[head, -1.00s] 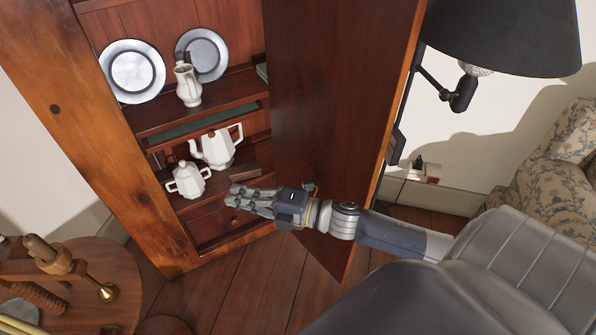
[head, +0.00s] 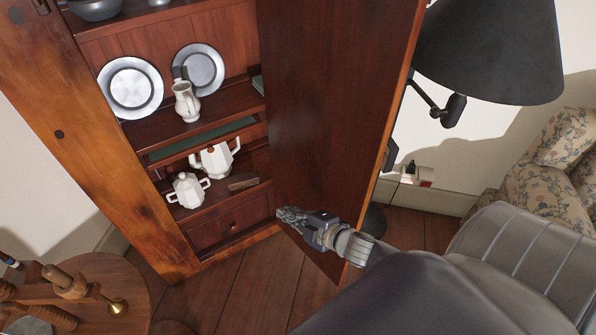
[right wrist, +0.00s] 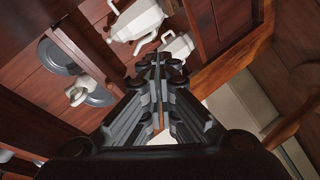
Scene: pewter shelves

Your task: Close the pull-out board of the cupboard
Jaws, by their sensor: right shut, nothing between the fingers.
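The wooden cupboard (head: 130,175) stands open at the left of the head view. Its pull-out board (head: 202,139) shows as a narrow green strip with a brown front edge, under the shelf with the pewter plates. How far it sticks out is hard to tell. My right gripper (head: 284,215) is shut and empty, low in front of the open door, right of the drawer (head: 232,222) and below the board. In the right wrist view its fingers (right wrist: 160,62) are together, with the cupboard's inside beyond. My left gripper is out of view.
The open door (head: 335,110) rises just behind my right gripper. A white teapot (head: 215,160) and lidded sugar bowl (head: 187,190) stand below the board. A jug (head: 186,103) and plates are above. A round wooden table (head: 105,275) stands front left.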

